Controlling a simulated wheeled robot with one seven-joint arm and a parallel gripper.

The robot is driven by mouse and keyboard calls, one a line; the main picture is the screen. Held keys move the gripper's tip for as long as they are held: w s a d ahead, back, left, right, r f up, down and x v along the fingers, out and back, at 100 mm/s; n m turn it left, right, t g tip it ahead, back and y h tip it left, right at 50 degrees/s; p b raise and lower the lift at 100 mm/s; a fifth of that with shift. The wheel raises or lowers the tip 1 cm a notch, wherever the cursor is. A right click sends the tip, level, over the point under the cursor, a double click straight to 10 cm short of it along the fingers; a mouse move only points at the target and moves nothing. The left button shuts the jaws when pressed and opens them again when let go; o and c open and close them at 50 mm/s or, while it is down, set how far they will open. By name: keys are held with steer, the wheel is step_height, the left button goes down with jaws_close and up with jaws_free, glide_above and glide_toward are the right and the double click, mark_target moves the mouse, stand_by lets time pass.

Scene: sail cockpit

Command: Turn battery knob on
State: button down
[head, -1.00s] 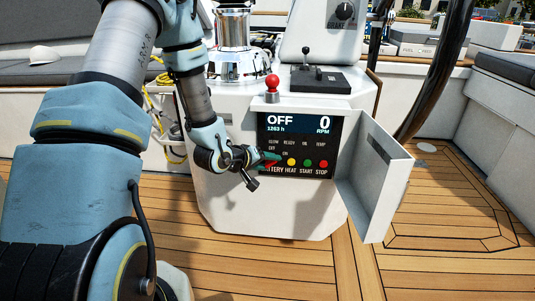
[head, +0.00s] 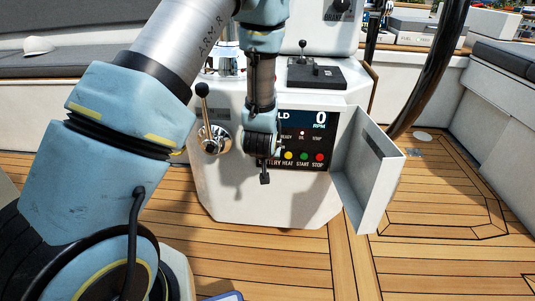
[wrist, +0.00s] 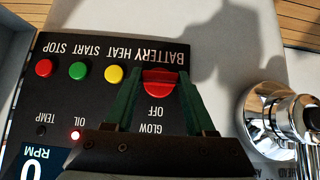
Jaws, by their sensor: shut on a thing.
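My gripper (wrist: 158,80) is shut on the knob, with one green finger on each side. OFF and GLOW show beside the knob; no ON label shows. The OIL lamp (wrist: 75,135) glows red. In the head view my arm hides the knob and part of the panel (head: 320,150); its display reads 0 RPM and a word ending in LD.
Yellow, green and red buttons (head: 304,156) sit right of the knob. The panel's white door (head: 380,175) stands open at right. A chrome lever (head: 208,125) stands left of my wrist; its shiny base (wrist: 280,115) is close to the fingers.

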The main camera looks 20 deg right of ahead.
stand_by(0.4)
steer(key=shift+c, duration=1.2)
jaws_free()
steer(key=p+v, duration=0.2)
steer(key=v, duration=0.8)
steer(key=shift+s+r, duration=0.25)
steer(key=shift+s, duration=0.1)
